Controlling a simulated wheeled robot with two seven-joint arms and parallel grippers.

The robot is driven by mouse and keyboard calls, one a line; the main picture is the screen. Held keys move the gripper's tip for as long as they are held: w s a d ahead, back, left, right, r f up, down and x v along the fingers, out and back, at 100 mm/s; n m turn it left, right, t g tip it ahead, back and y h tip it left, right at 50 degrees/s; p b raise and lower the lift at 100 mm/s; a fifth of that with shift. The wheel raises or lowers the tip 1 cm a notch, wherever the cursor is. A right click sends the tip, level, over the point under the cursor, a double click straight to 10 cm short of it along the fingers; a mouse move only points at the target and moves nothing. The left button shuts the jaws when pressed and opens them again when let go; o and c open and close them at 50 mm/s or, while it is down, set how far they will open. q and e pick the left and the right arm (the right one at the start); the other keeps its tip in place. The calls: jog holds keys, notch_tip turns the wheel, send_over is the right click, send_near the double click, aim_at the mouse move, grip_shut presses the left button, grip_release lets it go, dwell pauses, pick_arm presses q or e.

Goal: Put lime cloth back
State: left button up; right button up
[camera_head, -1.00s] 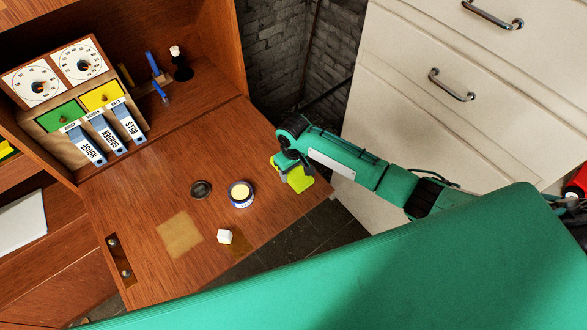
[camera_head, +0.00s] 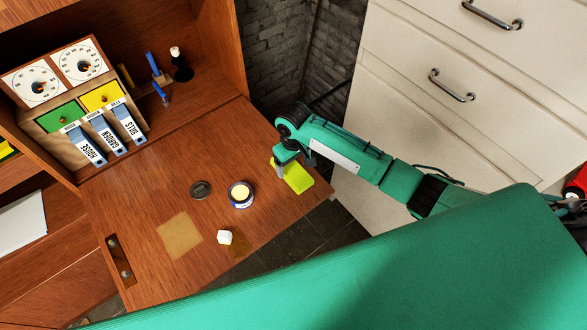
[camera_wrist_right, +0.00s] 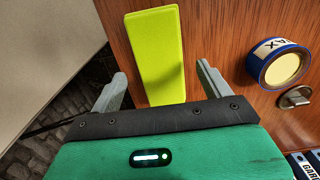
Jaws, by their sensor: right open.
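The lime cloth (camera_head: 297,178) lies flat on the right end of the fold-down desk flap (camera_head: 215,150), near its edge. It also shows in the right wrist view (camera_wrist_right: 155,50) as a long folded lime strip. My right gripper (camera_head: 280,166) is just above the left side of the cloth. In the right wrist view my right gripper (camera_wrist_right: 162,82) is open, one finger on each side of the cloth's near end, with nothing held. My left gripper is in neither view.
A tan square patch (camera_head: 180,235) lies to the left. Binders (camera_head: 105,135) stand in the wall unit. White drawers (camera_head: 450,90) are to the right.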

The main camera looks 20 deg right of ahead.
aim_at(294, 171)
notch_tip(294, 171, up, 8)
jog(key=shift+f, duration=0.1)
dwell(0.5)
